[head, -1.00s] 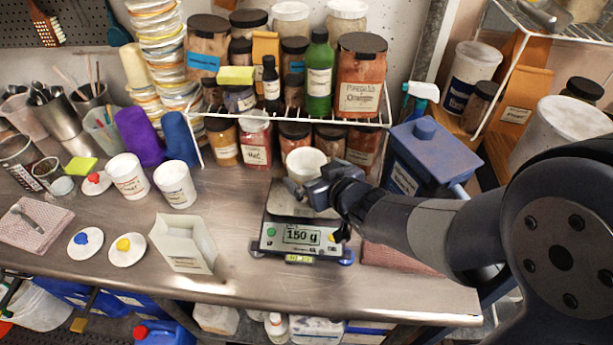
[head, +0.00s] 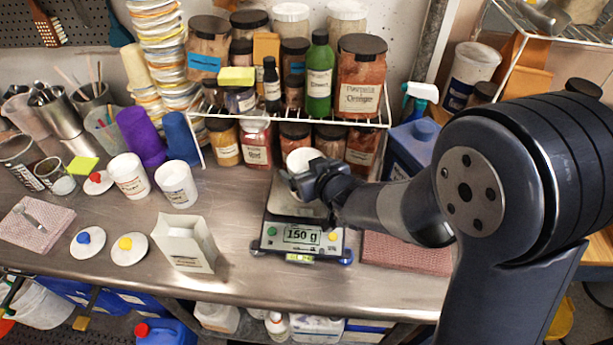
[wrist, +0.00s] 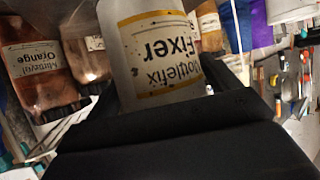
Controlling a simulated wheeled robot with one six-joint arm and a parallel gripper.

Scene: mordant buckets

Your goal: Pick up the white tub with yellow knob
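A white open tub (head: 300,158) is at my gripper (head: 305,184), above the back of the scale's plate. In the wrist view this tub (wrist: 158,50) fills the middle, with yellow bands and "Mottlefix Fixer" lettering upside down. My gripper looks shut on it; the fingers' contact is partly hidden, and so is the tub's base in the head view. A white lid with a yellow knob (head: 125,244) lies apart on the bench at the left. No knob shows on the tub.
The scale (head: 300,236) reads 150 g. Two other white tubs (head: 129,178) (head: 177,186), a white open box (head: 186,246) and lids with blue (head: 84,238) and red (head: 97,178) knobs stand left. A wire rack of jars (head: 360,85) is close behind.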

